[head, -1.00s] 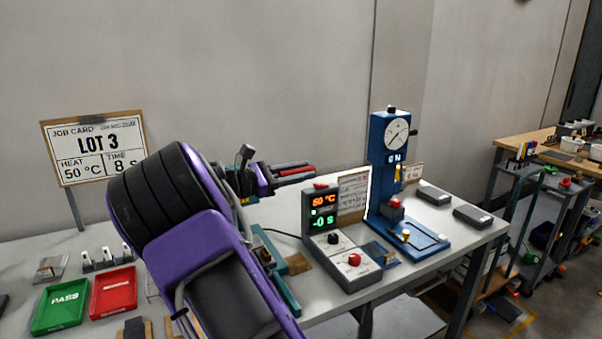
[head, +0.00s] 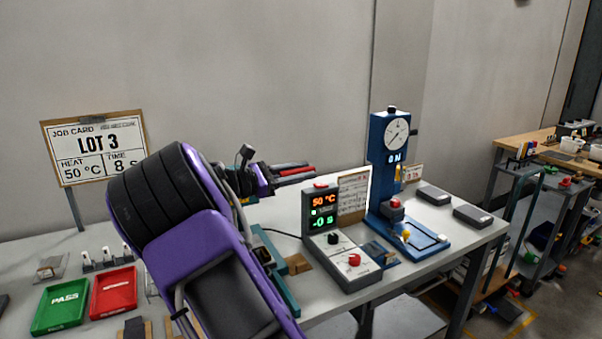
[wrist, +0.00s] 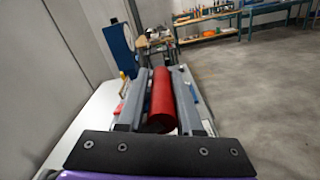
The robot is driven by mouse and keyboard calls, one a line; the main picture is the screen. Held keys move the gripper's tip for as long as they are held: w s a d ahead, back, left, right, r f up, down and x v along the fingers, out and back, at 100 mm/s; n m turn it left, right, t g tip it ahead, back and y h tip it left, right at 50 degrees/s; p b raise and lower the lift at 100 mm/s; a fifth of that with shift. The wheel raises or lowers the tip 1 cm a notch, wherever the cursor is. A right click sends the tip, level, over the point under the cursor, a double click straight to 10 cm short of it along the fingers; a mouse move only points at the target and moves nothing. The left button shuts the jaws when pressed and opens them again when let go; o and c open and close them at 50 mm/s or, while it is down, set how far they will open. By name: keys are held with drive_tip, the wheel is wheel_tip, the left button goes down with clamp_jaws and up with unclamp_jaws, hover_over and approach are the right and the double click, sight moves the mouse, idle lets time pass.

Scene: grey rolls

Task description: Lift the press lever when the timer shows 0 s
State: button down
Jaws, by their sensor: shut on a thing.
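In the head view my gripper (head: 294,172) is above the bench, left of the timer box. In the wrist view its two grey fingers (wrist: 160,97) are shut on a red cylindrical grip (wrist: 161,98), which I take to be the press lever's handle. The grip shows between the fingers in the head view too. The teal press (head: 284,290) is mostly hidden behind my purple arm, so its plates cannot be judged. The timer display (head: 322,212) reads 50 °C in orange and -0 s in green.
The control box (head: 344,268) has a black knob and a red button. A blue dial gauge stand (head: 385,150) stands to its right. Green (head: 60,305) and red (head: 113,292) trays lie left. The job card (head: 97,150) reads LOT 3, 50 °C, 8 s.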

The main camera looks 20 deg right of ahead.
drive_tip(key=shift+s+f, duration=0.15)
drive_tip(key=shift+f, duration=0.25)
